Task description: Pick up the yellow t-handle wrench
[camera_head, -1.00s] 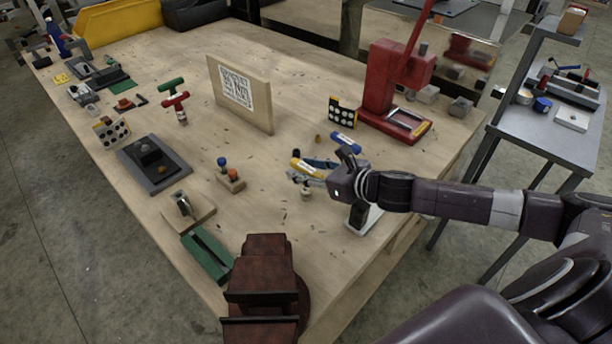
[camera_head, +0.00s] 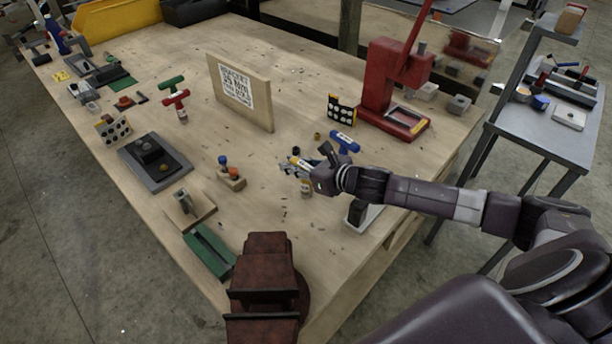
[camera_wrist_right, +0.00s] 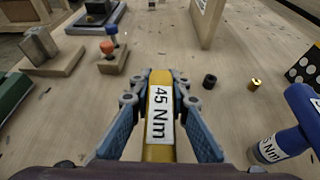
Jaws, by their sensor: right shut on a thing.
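The yellow t-handle wrench (camera_wrist_right: 160,118) has a white label reading 45 Nm. In the right wrist view its yellow handle lies between the two blue fingers of my right gripper (camera_wrist_right: 160,88), which is shut on it. In the head view the right gripper (camera_head: 290,166) is over the workbench, with a yellow part of the wrench (camera_head: 306,187) showing under it. The rest of the wrench is hidden by the gripper. My left gripper is not in view.
A blue t-handle wrench (camera_head: 343,142) stands close beside the right gripper, with a dark socket (camera_wrist_right: 209,81) and a brass one (camera_wrist_right: 254,84) nearby. A red press (camera_head: 385,95), a code board (camera_head: 240,92) and a brown vise (camera_head: 265,280) stand around.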

